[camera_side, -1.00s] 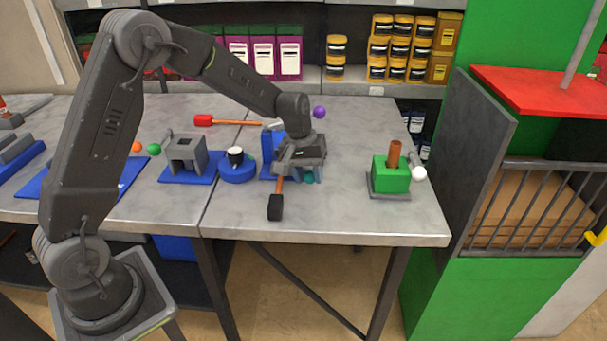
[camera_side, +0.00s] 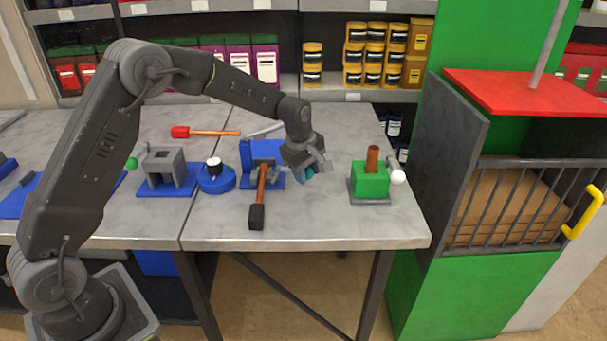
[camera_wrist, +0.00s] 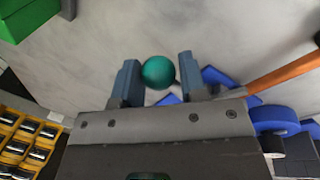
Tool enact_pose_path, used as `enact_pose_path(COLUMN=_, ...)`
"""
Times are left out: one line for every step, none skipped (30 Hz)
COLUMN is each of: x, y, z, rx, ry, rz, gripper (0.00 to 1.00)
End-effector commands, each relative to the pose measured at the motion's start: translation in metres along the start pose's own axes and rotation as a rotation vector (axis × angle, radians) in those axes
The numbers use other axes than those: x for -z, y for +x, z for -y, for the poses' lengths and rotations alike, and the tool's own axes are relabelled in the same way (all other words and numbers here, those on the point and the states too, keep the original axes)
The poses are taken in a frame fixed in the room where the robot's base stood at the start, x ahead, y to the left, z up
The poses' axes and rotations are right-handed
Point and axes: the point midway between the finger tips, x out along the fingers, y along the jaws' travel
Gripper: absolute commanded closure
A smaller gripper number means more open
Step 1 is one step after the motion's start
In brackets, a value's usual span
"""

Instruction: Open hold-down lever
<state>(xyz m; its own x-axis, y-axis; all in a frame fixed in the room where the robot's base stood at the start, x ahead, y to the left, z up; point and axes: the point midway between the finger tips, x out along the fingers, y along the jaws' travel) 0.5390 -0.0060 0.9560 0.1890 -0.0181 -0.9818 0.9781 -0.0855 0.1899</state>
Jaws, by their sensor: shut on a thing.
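My gripper (camera_side: 311,172) is over the right table, just right of a blue fixture (camera_side: 247,152) with grey parts. In the wrist view its blue fingers (camera_wrist: 158,82) are shut on a teal ball knob (camera_wrist: 158,70). The lever's shaft below the knob is hidden by my gripper, so how it joins the fixture cannot be seen. A small teal patch shows at the fingers in the side view.
A green block (camera_side: 370,180) with a brown post and white knob stands right. Table is clear in front.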

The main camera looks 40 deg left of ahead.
Motion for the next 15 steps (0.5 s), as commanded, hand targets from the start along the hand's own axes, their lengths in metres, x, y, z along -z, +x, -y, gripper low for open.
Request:
enact_pose_path(x=0.0032, y=-0.0006, z=-0.0053, rx=-0.013, ry=-0.019, rz=-0.011, gripper=1.00)
enact_pose_path(x=0.0039, y=-0.0004, z=-0.0062, rx=-0.013, ry=-0.035, rz=-0.014, gripper=1.00)
enact_pose_path(x=0.0049, y=-0.0001, z=-0.0072, rx=-0.012, ry=-0.056, rz=-0.018, gripper=1.00)
enact_pose_path(x=0.0056, y=0.0000, z=-0.0079, rx=-0.012, ry=-0.070, rz=-0.020, gripper=1.00)
enact_pose_path(x=0.0063, y=0.0000, z=-0.0086, rx=-0.012, ry=-0.083, rz=-0.023, gripper=1.00)
enact_pose_path(x=0.0072, y=0.0000, z=-0.0096, rx=-0.013, ry=-0.098, rz=-0.026, gripper=1.00)
enact_pose_path(x=0.0079, y=0.0000, z=-0.0102, rx=-0.013, ry=-0.108, rz=-0.028, gripper=1.00)
enact_pose_path(x=0.0084, y=0.0000, z=-0.0108, rx=-0.013, ry=-0.116, rz=-0.030, gripper=1.00)
enact_pose_path(x=0.0091, y=0.0000, z=-0.0113, rx=-0.014, ry=-0.128, rz=-0.032, gripper=1.00)
enact_pose_path(x=0.0095, y=0.0001, z=-0.0117, rx=-0.014, ry=-0.135, rz=-0.034, gripper=1.00)
enact_pose_path(x=0.0099, y=0.0001, z=-0.0120, rx=-0.014, ry=-0.140, rz=-0.035, gripper=1.00)
enact_pose_path(x=0.0103, y=0.0002, z=-0.0123, rx=-0.014, ry=-0.147, rz=-0.036, gripper=1.00)
enact_pose_path(x=0.0106, y=0.0002, z=-0.0125, rx=-0.014, ry=-0.152, rz=-0.037, gripper=1.00)
enact_pose_path(x=0.0109, y=0.0002, z=-0.0127, rx=-0.014, ry=-0.155, rz=-0.037, gripper=1.00)
enact_pose_path(x=0.0112, y=0.0002, z=-0.0128, rx=-0.014, ry=-0.158, rz=-0.038, gripper=1.00)
